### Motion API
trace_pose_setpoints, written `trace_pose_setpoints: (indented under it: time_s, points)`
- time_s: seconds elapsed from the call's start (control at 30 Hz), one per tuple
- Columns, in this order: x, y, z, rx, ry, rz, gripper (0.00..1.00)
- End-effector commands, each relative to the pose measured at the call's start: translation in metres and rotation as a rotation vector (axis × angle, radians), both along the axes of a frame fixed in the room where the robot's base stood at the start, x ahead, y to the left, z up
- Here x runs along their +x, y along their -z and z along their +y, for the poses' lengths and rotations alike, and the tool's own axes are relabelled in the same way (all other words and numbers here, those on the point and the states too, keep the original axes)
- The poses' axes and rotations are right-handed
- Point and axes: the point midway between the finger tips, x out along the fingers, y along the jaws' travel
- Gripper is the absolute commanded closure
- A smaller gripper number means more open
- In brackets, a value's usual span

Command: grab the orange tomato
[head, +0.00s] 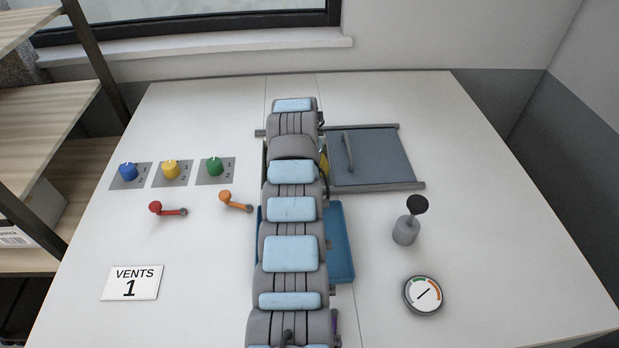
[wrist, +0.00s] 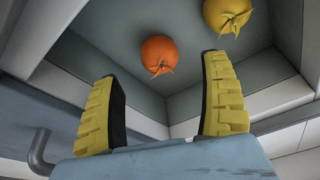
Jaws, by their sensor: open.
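The orange tomato (wrist: 157,52) shows in the wrist view, a little above the middle, on the grey floor of a walled compartment (wrist: 120,45). In the head view my arm hides the tomato and nearly all of my gripper; only a bit of yellow shows beside the arm.
A yellow tomato (wrist: 228,14) lies to the right of the orange one, near the compartment wall. In the head view, a grey sliding panel (head: 385,160) with a handle is right of my arm. A blue tray (head: 341,245), knobs, levers, a joystick (head: 406,230) and a gauge (head: 424,295) surround it.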

Motion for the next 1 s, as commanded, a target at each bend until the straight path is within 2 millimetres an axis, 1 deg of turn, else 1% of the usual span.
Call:
trace_pose_setpoints:
  time_s: [0.17, 0.6, 1.0]
  points:
    - [0.001, 0.006, -0.001, 0.000, 0.000, 0.002, 0.21]
    - [0.009, 0.037, -0.002, 0.002, 0.000, 0.004, 0.21]
    - [0.014, 0.052, -0.005, 0.000, 0.001, 0.000, 0.21]
